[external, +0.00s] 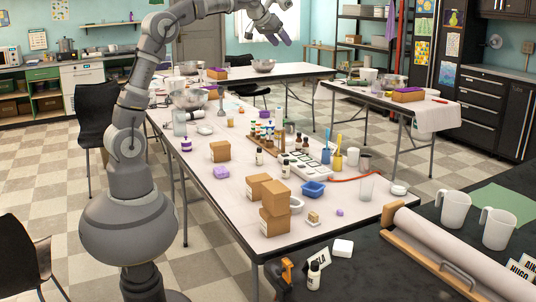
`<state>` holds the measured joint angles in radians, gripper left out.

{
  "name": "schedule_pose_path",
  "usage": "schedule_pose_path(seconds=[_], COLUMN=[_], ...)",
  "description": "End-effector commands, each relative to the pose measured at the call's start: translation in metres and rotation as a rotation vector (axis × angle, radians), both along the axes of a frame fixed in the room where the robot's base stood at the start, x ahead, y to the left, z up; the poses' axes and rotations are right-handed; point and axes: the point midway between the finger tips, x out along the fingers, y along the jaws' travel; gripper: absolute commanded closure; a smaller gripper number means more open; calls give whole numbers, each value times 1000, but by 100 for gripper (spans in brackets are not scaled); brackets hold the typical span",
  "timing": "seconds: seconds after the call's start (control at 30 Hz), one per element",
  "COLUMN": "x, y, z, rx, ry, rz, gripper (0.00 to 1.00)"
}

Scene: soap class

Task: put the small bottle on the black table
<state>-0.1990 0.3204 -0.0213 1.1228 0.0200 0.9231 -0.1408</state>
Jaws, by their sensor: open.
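A small white bottle with a black cap (314,275) stands upright on the black table (385,275) in the foreground. Other small bottles stand on the long white table: one with a dark cap (259,157), another (285,170) near the white tray, and dark ones (298,142) behind it. I cannot tell which one the task means. My gripper (268,36) is raised at the top centre, open and empty, far above and behind the bottles. It touches nothing.
On the black table are two white mugs (454,209), a paper roll (450,250), a white block (343,247) and an orange-black tool (287,272).

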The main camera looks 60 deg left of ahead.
Motion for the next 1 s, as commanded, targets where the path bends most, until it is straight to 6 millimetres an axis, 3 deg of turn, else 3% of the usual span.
schedule_pose_path(seconds=[0.03, 0.1, 0.2, 0.33, 0.4, 0.53, 0.87, 0.97, 1.0], x=[-30, -70, -126, -179, -194, -203, -201, -184, -168], y=[-27, -57, -88, -109, -114, -116, -116, -108, -101], z=[48, 98, 149, 184, 192, 197, 197, 188, 178], rx=[33, 73, 116, 148, 158, 163, 163, 192, 220], ry=[-97, -222, -371, -498, -534, -556, -554, -533, -515], rz=[-50, -112, -179, -231, -244, -253, -251, -234, -222], gripper=[39, 39, 39, 39, 47, 47, 47, 47, 47])
